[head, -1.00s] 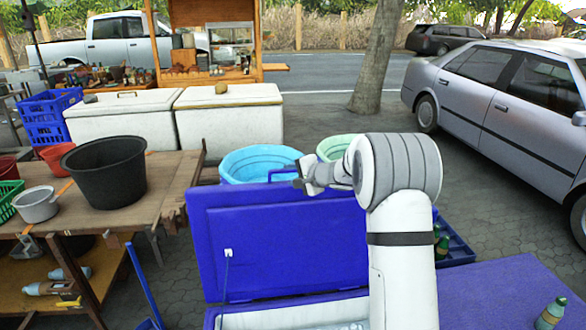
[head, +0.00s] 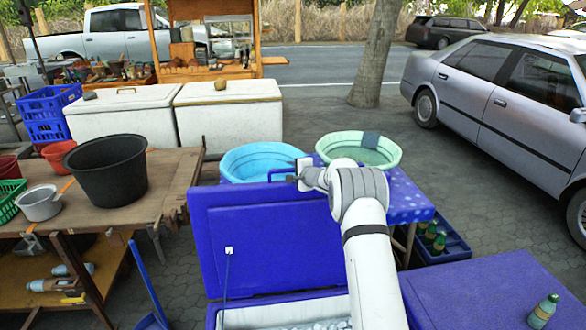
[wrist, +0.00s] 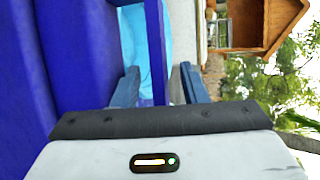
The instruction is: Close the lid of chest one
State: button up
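The blue chest (head: 290,295) stands at the bottom centre with its blue lid (head: 265,240) raised upright. White contents show in its opening. A thin blue bar handle (head: 279,172) runs along the lid's top edge. My gripper (head: 303,171) is at the right end of this handle. In the wrist view the lid (wrist: 75,50) fills the left side. There the handle bar (wrist: 155,40) passes between the two separated fingers of my gripper (wrist: 159,86), with gaps beside it. No grip on the bar shows. No label tells which chest is chest one.
A second blue chest lid (head: 485,290) lies flat at the right, with a bottle (head: 543,309) on it. Behind the raised lid are a light blue tub (head: 255,163) and a green tub (head: 360,150). A wooden table (head: 165,190) stands to the left.

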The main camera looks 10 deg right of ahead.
jog(key=shift+w+a, duration=0.1)
jog(key=shift+w, duration=0.05)
jog(key=shift+c, duration=0.5)
grip_shut()
jog(key=shift+f, duration=0.1)
